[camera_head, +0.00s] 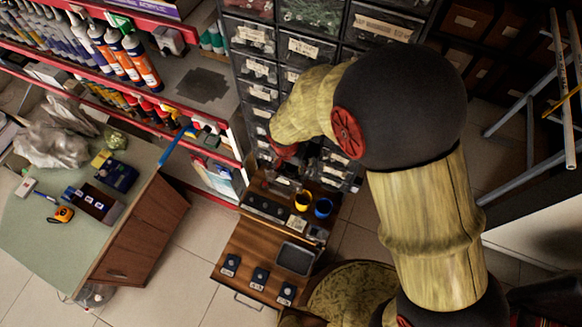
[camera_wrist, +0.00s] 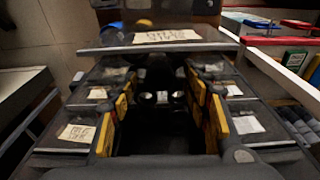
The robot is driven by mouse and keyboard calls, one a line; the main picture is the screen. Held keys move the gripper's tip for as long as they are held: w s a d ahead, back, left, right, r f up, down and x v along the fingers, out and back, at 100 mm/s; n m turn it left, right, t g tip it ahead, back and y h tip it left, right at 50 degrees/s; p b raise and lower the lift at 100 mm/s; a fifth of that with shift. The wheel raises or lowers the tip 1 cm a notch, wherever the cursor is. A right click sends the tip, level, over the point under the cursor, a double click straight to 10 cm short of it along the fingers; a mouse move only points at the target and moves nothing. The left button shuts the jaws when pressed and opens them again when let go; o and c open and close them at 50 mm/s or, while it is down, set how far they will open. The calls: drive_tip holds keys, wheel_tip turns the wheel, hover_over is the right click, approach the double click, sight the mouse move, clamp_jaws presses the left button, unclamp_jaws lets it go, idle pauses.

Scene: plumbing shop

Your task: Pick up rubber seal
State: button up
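My gripper shows in the wrist view (camera_wrist: 160,110) with its two yellow-padded fingers wide apart. The space between the pads is dark, with two small pale spots at its far end, and nothing is seen held. In the head view, my arm reaches toward a dark drawer cabinet (camera_head: 262,70); the gripper end there is small and partly hidden. I cannot pick out a rubber seal for certain in either view. Several small dark items with pale labels, one of them at the front (camera_head: 260,278), lie on a low wooden stand (camera_head: 245,238) below the arm; what they are is unclear.
A grey tray (camera_head: 295,259), a yellow cup (camera_head: 302,200) and a blue cup (camera_head: 323,207) are on the stand. A green-topped counter (camera_head: 40,225) is at left, red shelving with tubes (camera_head: 120,55) behind it. Labelled drawers (camera_wrist: 248,124) surround the gripper in the wrist view.

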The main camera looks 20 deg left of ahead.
drive_tip(key=c, duration=0.6)
drive_tip(key=shift+r, duration=0.15)
drive_tip(key=shift+c, duration=0.4)
